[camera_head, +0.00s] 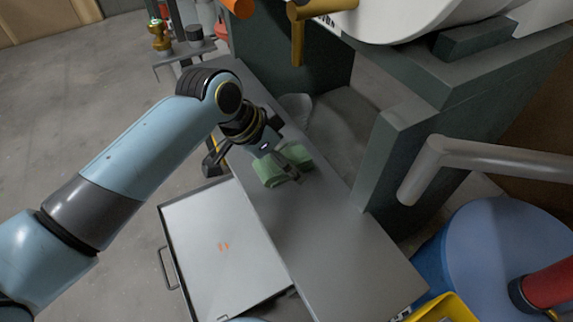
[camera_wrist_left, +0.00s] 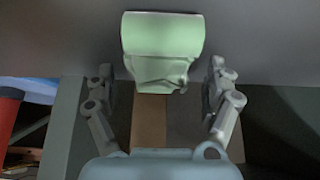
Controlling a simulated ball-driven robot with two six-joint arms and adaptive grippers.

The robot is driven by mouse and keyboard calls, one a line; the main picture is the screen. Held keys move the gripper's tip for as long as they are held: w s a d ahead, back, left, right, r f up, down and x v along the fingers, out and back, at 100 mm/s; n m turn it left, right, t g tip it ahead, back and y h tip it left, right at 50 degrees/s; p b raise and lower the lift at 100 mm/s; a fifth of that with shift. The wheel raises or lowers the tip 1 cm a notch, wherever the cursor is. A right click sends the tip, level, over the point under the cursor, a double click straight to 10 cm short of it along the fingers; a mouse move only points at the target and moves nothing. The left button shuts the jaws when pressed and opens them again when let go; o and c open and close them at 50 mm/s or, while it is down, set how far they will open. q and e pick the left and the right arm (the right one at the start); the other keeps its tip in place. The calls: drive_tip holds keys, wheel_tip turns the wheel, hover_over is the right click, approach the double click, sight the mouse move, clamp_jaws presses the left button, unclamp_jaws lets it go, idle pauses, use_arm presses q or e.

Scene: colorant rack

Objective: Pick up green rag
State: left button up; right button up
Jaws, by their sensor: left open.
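The green rag (camera_head: 272,171) lies folded on the grey bench top, near the bench's left edge in the head view. In the left wrist view the rag (camera_wrist_left: 162,38) shows at the top centre, just beyond and between the two fingers. My left gripper (camera_head: 290,163) is over the rag, with a finger in front of part of it. Whether a finger touches the rag cannot be told. My right gripper is not in view.
The grey bench top (camera_head: 330,235) is clear in front of the rag. A pale tray or drawer (camera_head: 215,245) with a handle sits lower left. A blue drum (camera_head: 510,250), a yellow bin (camera_head: 445,308) and a grey pipe (camera_head: 490,158) are at right.

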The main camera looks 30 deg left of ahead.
use_arm(q)
drive_tip(key=shift+f+p, duration=0.3)
idle(0.5)
drive_tip(key=c, duration=1.3)
drive_tip(key=shift+o, duration=0.2)
